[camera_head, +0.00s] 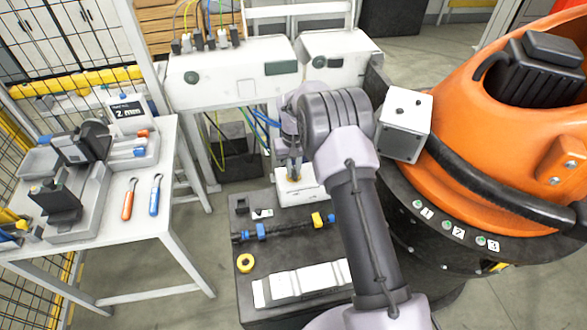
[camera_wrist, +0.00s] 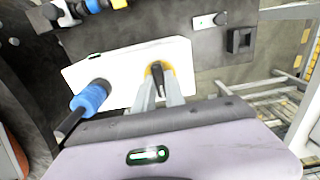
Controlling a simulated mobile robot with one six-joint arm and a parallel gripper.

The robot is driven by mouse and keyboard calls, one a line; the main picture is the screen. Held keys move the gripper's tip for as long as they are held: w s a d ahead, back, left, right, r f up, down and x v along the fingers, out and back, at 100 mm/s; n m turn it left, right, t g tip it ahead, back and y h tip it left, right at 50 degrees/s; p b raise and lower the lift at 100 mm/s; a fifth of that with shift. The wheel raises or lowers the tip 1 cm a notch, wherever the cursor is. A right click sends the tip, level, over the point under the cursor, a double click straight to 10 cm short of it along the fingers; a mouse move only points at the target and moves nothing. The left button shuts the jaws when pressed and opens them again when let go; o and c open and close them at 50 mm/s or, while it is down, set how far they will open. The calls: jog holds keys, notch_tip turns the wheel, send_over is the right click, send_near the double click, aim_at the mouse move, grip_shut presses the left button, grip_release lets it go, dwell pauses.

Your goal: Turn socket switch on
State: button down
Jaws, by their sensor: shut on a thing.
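A white socket box (camera_head: 312,187) stands at the back of the dark platform, below my arm. In the wrist view the box (camera_wrist: 118,75) shows a yellow ring with a dark switch knob (camera_wrist: 157,76) in it. My gripper (camera_head: 294,170) points down at the box. In the wrist view my gripper (camera_wrist: 160,88) has its two fingers closed around the dark knob, which they partly hide. A blue connector (camera_wrist: 90,97) meets the box at its lower left. Whether the switch is on or off cannot be told.
The dark platform carries a rod with blue and yellow parts (camera_head: 283,229), a yellow ring (camera_head: 245,263) and white bars (camera_head: 300,283). A white table (camera_head: 105,225) with tools stands left. A large orange robot (camera_head: 500,120) stands close at right.

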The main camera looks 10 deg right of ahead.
aim_at(294, 171)
jog(key=c, duration=1.4)
grip_release()
notch_tip(294, 171, up, 18)
jog(key=p, duration=0.3)
jog(key=shift+f+p, duration=0.25)
jog(key=shift+p, duration=0.15)
